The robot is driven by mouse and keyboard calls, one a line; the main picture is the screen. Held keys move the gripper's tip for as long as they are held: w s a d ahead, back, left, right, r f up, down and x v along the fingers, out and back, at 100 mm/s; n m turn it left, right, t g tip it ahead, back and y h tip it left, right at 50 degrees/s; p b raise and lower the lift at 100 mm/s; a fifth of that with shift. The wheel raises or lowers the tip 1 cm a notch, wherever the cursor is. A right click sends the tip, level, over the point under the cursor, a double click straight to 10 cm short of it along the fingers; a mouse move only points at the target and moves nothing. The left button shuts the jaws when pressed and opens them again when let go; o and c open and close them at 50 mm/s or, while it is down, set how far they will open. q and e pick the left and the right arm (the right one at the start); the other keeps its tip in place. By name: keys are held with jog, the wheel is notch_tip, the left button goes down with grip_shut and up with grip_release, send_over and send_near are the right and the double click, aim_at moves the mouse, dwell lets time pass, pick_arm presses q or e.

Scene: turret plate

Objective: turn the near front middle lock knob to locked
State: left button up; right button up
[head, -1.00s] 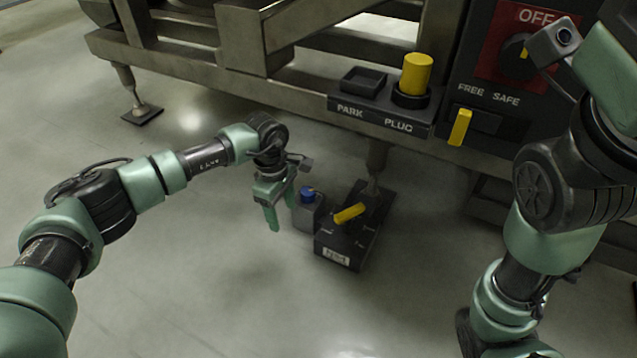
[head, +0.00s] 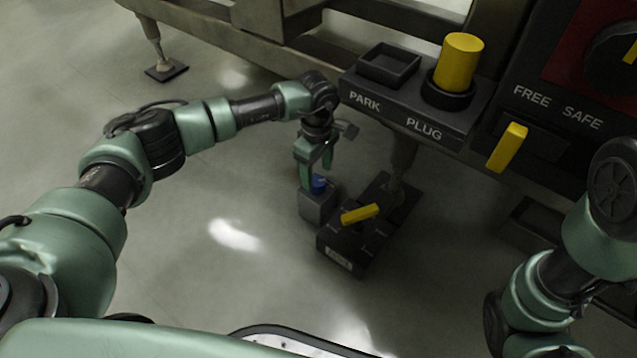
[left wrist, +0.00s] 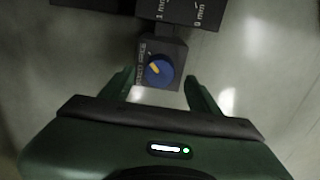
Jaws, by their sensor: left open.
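A blue round knob (head: 318,184) sits on a small grey box (head: 316,207) on the floor. In the left wrist view the blue knob (left wrist: 163,74) has a yellow pointer mark and the box (left wrist: 176,50) carries lettering too small to read. My left gripper (head: 316,172) is open and points down at the knob. In the left wrist view its fingers (left wrist: 157,82) stand apart, one on either side of the knob in the picture. Contact cannot be told. My right gripper is outside the view; only parts of that arm show.
A dark block with a yellow lever (head: 360,214) stands right beside the grey box. Above are a PARK and PLUG shelf (head: 410,115) with a yellow cylinder (head: 459,62), and a FREE/SAFE yellow lever (head: 507,147).

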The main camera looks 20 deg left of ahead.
aim_at(318, 181)
pick_arm(q)
notch_tip(318, 181, down, 4)
jog(key=shift+r+b, duration=0.15)
jog(key=shift+b, duration=0.7)
jog(key=shift+r, duration=0.1)
jog(key=shift+c, duration=0.3)
